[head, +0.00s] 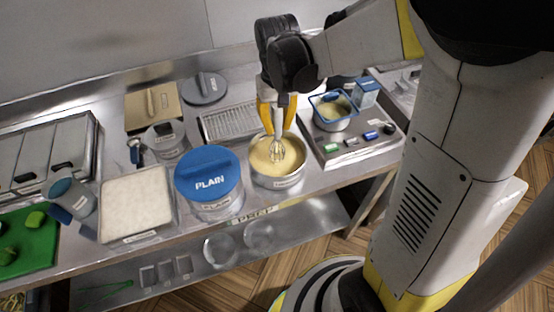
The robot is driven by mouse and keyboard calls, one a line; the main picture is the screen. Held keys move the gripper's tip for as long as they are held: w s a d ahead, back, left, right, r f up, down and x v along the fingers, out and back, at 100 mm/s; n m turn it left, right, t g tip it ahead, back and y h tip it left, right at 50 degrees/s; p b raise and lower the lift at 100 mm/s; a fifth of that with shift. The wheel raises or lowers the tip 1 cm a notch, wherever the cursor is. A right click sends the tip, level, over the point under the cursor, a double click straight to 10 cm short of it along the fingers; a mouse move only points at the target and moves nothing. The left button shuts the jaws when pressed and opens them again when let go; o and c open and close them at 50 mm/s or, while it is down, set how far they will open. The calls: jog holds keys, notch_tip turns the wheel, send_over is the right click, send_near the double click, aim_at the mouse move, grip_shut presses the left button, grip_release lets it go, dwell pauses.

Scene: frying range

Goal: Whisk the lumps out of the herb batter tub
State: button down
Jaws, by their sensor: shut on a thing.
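An open metal tub of pale yellow batter (290,181) stands near the counter's front edge, in the head view. Its label is too small to read, and no lumps can be made out. My gripper (272,112), with yellow fingers, is above this tub and shut on a whisk (278,146). The whisk hangs upright with its wires inside the tub's opening, at the batter; how deep they reach cannot be told. A second tub (213,208), with a blue lid marked PLAIN, stands just left of the open tub.
A white-filled tray (137,233) lies left of the PLAIN tub. A wire rack (222,124) is behind. On the right, a tray (352,157) holds a blue-rimmed container (333,125) and small coloured items. A green board (27,257) is far left.

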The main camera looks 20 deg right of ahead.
jog(key=shift+r+p, duration=2)
jog(key=shift+r, duration=1.05)
jog(key=shift+r+p, duration=1.9)
jog(key=shift+r, duration=0.65)
